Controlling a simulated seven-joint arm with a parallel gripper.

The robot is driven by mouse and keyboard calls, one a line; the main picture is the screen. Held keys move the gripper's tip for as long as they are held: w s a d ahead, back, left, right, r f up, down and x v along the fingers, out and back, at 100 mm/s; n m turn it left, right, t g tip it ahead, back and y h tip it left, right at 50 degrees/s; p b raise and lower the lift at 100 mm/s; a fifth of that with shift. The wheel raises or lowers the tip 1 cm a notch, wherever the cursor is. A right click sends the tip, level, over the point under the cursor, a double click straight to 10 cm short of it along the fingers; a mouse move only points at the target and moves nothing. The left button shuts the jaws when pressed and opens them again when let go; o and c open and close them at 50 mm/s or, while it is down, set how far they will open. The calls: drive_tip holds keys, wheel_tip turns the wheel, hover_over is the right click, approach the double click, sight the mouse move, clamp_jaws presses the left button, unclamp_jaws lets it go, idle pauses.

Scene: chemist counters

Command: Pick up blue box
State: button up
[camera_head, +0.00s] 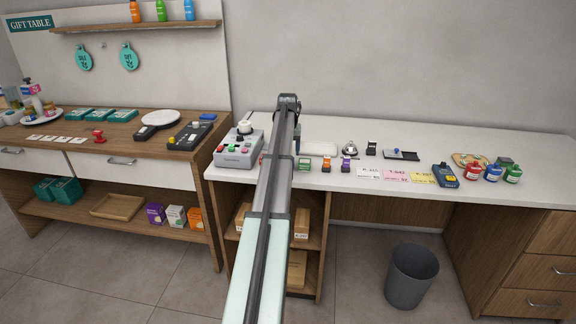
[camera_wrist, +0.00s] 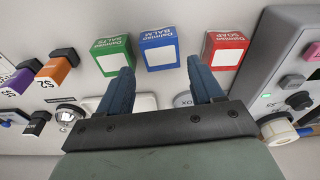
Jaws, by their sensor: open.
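My gripper (camera_wrist: 160,78) is open and empty. Its fingers point toward the row of boxes, and the blue box shows in the gap between the fingertips, apart from them. The green box (camera_head: 305,165) shows just right of my arm there, and only a sliver of the red box shows.
A grey control device (camera_head: 238,150) stands left of my arm, beside the red box. Colored cards and bottles are farther right.

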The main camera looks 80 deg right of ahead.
drive_tip(key=f, duration=0.5)
drive_tip(key=shift+w+d, duration=0.1)
drive_tip(key=shift+d, duration=0.25)
drive_tip(key=c, duration=0.8)
drive_tip(key=shift+r, duration=0.1)
drive_tip(key=shift+c, duration=0.2)
drive_tip(key=shift+r, duration=0.1)
